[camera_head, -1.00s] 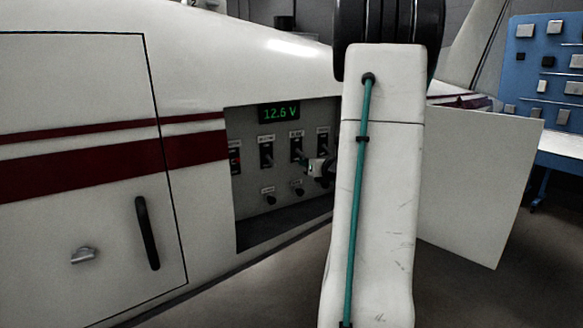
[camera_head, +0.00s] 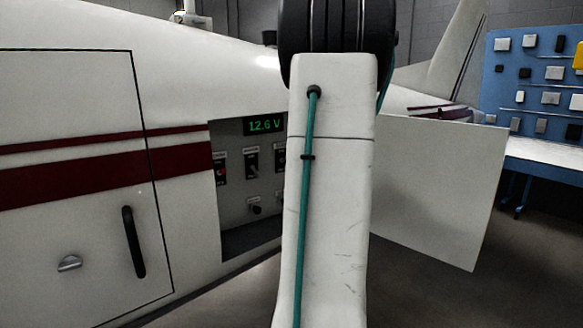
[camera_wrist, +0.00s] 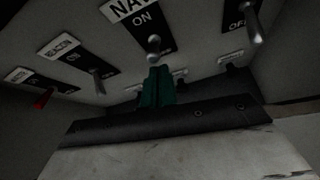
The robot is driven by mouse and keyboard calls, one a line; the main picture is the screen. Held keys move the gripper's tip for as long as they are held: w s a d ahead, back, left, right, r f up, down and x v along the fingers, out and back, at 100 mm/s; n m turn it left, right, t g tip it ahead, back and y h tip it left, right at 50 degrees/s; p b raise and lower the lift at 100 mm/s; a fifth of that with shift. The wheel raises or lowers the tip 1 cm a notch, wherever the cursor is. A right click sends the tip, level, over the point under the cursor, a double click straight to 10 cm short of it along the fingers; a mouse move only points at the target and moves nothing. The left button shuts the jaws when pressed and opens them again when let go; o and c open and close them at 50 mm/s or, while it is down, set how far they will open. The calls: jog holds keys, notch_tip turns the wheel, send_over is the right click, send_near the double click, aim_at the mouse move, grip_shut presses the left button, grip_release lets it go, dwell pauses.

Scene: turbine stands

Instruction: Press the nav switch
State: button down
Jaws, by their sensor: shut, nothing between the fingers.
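The nav switch (camera_wrist: 153,44) is a metal toggle under a white NAV label (camera_wrist: 124,9) and an ON mark, at the top middle of the wrist view. My gripper (camera_wrist: 158,71) is shut and empty, its green fingertips just below the nav toggle in that picture. I cannot tell whether they touch it. In the head view my arm hides both the gripper and the nav switch. The switch panel (camera_head: 230,205) sits in a recess of the white fuselage, left of my arm.
The beacon switch (camera_wrist: 97,80) and a red-levered switch (camera_wrist: 43,98) stand left of nav; another toggle (camera_wrist: 254,32) stands right. A display (camera_head: 265,125) reads 12.6 V. An open white hatch panel (camera_head: 435,185) and a blue tool board (camera_head: 540,90) are to the right.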

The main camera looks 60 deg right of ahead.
jog(key=shift+r, duration=0.65)
notch_tip(320, 180, down, 4)
jog(key=s+a, duration=0.1)
jog(key=a, duration=0.1)
jog(key=s+a+r, duration=0.2)
jog(key=s+r, duration=0.4)
jog(key=r, duration=0.1)
jog(key=shift+s+a, duration=0.2)
jog(key=shift+s, duration=0.2)
